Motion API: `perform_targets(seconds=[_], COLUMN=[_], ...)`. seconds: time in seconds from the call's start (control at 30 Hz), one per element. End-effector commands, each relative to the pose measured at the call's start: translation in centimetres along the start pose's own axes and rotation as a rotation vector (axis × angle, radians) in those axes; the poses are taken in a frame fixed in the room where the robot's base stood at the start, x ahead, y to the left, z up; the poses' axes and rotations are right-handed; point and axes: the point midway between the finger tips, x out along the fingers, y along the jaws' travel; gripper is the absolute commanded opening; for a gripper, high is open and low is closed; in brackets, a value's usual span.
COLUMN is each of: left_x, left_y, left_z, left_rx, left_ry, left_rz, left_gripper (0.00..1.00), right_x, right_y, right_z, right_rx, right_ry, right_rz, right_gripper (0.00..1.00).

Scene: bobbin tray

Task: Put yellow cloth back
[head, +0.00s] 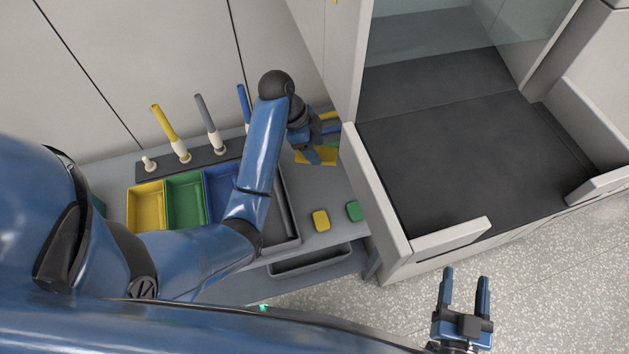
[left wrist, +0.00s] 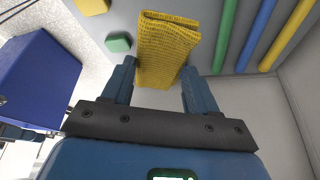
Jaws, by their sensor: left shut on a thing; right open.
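The folded yellow cloth (left wrist: 166,42) stands out between the fingers of my left gripper (left wrist: 157,78) in the left wrist view. The gripper is shut on it. In the head view the cloth (head: 326,155) shows partly behind my left gripper (head: 311,156), over the right part of the counter near the cabinet wall. The left arm hides part of that area, and I cannot tell whether the cloth touches the counter. My right gripper (head: 465,279) is open and empty above the floor, in front of the open drawer.
A tray has yellow (head: 146,207), green (head: 186,200) and blue (head: 220,190) compartments. Upright spindles with coloured tops (head: 167,128) stand behind. Small yellow (head: 321,220) and green (head: 354,211) blocks lie on the counter. Yellow and blue bars (left wrist: 257,35) lie beside the cloth. A dark-floored drawer (head: 455,235) stands right.

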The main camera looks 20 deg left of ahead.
Motion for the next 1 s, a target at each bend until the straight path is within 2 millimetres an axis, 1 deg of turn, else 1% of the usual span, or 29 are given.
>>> perform_targets(seconds=[0.03, 0.07, 0.17, 0.3, 0.4, 0.5, 0.67, 0.9, 1.0], left_x=[1.8, 2.5, 4.1, 6.7, 8.0, 8.7, 9.4, 11.9, 12.5], left_y=[0.2, 0.2, 0.2, 0.1, 0.1, 0.1, 0.1, 0.1, 0.1], left_z=[0.8, 1.1, 1.7, 2.8, 3.3, 3.6, 3.9, 5.0, 5.2], left_rx=[-0.003, -0.003, -0.004, -0.003, -0.003, -0.002, -0.003, -0.003, -0.002], left_ry=[-0.001, -0.001, -0.002, -0.001, -0.001, -0.001, -0.001, -0.001, -0.001], left_rz=[0.006, 0.007, 0.008, 0.006, 0.005, 0.003, 0.003, 0.004, 0.003], left_gripper=[0.34, 0.34, 0.34, 0.34, 0.34, 0.34, 0.34, 0.34, 0.34], right_x=[0.0, 0.0, 0.0, 0.0, 0.0, 0.0, 0.0, 0.0, 0.0], right_y=[0.0, 0.0, 0.0, 0.0, 0.0, 0.0, 0.0, 0.0, 0.0], right_z=[0.9, 1.1, 0.3, 0.1, 0.0, 0.0, 0.0, -0.2, -0.2], right_rx=[0.0, 0.0, 0.0, 0.0, 0.0, 0.0, 0.0, 0.0, 0.0], right_ry=[0.0, 0.001, 0.001, 0.001, 0.001, 0.001, 0.001, 0.001, 0.001], right_rz=[0.0, 0.0, 0.0, 0.0, 0.0, 0.0, 0.0, 0.0, 0.0], right_gripper=[0.62, 0.62, 0.62, 0.62, 0.62, 0.62, 0.62, 0.62, 0.62])
